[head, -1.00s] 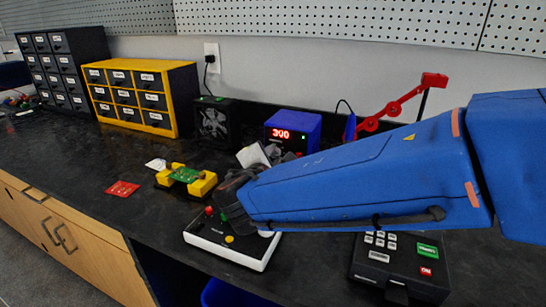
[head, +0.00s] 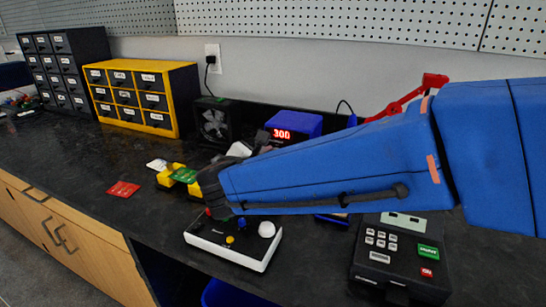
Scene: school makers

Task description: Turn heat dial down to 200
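The blue heat station (head: 300,123) stands against the back wall in the head view. Its red display (head: 282,134) reads 300. The lower front of the station is covered by my blue arm, and I cannot see the heat dial. My gripper (head: 262,142) is just left of the station's front, partly hidden behind my wrist. Its fingers are too small and covered to tell open from shut, or whether they touch the station.
A black keypad box (head: 390,268) is at right front. A yellow holder (head: 166,179) with a green board, a red card (head: 123,189) and a black fan box (head: 213,120) are at left.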

